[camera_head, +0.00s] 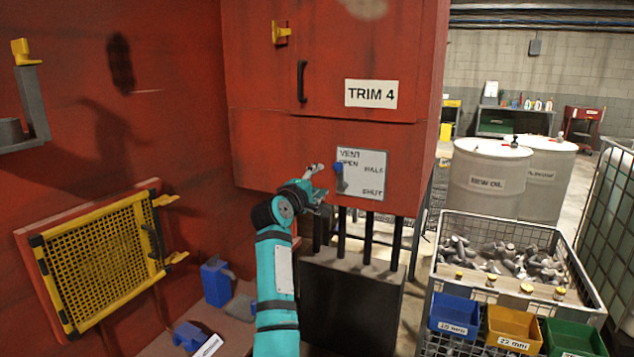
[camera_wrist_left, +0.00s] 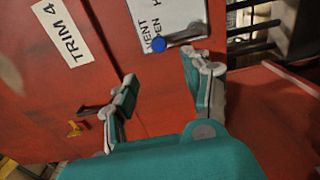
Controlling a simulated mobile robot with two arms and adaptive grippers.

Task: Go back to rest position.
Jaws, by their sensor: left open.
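My left gripper (camera_head: 317,182) is in front of the red TRIM 4 cabinet (camera_head: 290,140), just left of the white vent plate (camera_head: 372,178). Its two fingers are spread and nothing is between them. In the left wrist view the open gripper (camera_wrist_left: 161,68) faces the cabinet, and the vent lever (camera_wrist_left: 184,36) with its blue knob (camera_wrist_left: 158,45) lies just beyond the fingertips. It cannot be told whether a finger touches the lever. The blue knob (camera_head: 338,167) points toward the OPEN side of the plate. My right gripper is not in view.
A yellow mesh guard (camera_head: 100,262) is on the red wall at left. Below are blue parts (camera_head: 215,282) on a ledge. A crate of metal parts (camera_head: 560,290), coloured bins (camera_head: 514,328) and white drums (camera_head: 487,180) stand at right. A black handle (camera_head: 302,80) is on the cabinet door.

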